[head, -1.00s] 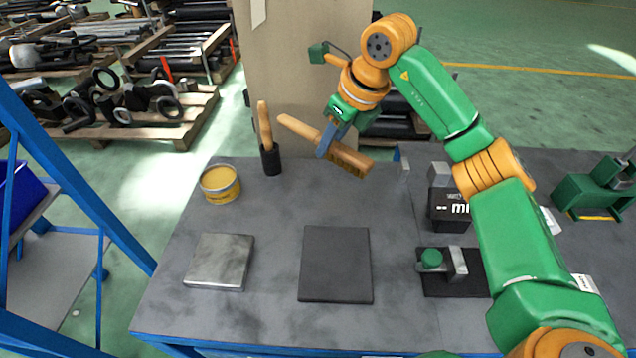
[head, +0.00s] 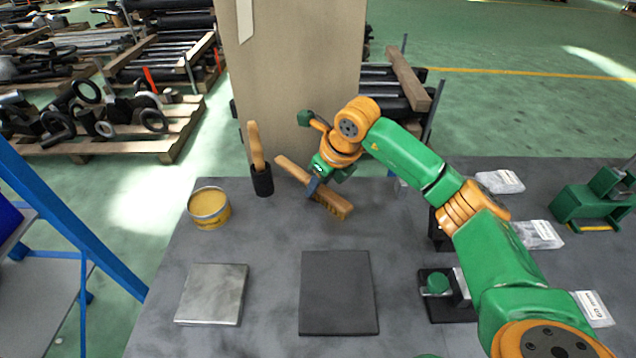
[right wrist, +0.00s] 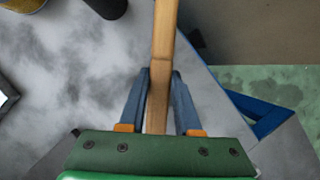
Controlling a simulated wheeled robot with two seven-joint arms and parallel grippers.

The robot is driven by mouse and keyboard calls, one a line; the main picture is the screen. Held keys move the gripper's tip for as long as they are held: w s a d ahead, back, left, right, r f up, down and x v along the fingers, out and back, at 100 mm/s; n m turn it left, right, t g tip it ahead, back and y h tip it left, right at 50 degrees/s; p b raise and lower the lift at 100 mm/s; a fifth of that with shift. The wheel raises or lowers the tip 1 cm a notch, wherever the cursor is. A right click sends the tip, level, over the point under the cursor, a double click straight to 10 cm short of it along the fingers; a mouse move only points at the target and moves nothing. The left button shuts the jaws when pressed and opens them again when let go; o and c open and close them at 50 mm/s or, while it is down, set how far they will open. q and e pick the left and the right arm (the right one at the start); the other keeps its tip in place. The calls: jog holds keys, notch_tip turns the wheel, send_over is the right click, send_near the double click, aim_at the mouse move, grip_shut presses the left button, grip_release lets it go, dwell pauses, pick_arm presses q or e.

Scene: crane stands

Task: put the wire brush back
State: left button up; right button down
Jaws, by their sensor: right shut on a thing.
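The wire brush (head: 333,204) has a long wooden handle and a bristled wooden head. My right gripper (head: 314,188) is shut on it around the middle, seen above the back of the table. The brush is tilted, its handle end up to the left and its bristled head down to the right. In the right wrist view the wooden handle (right wrist: 160,70) runs between the two blue fingers (right wrist: 158,95). A dark cup (head: 262,182) stands just left of the brush, with another wooden handle (head: 255,146) upright in it. My left gripper is not in view.
A yellow tin (head: 209,208) stands left of the cup. A metal plate (head: 190,300) and a black mat (head: 338,295) lie in front. A dark fixture with a green knob (head: 437,284) is at right. A tan column (head: 295,90) rises behind the table. Table between cup and mat is clear.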

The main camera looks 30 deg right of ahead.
jog(key=shift+f, duration=0.1)
jog(key=c, duration=0.6)
grip_release()
jog(key=shift+r, duration=0.3)
jog(key=v, duration=1.1)
jog(key=shift+r+b, duration=0.35)
jog(key=shift+b, duration=0.05)
jog(key=shift+s+d, duration=0.1)
jog(key=shift+s, duration=0.05)
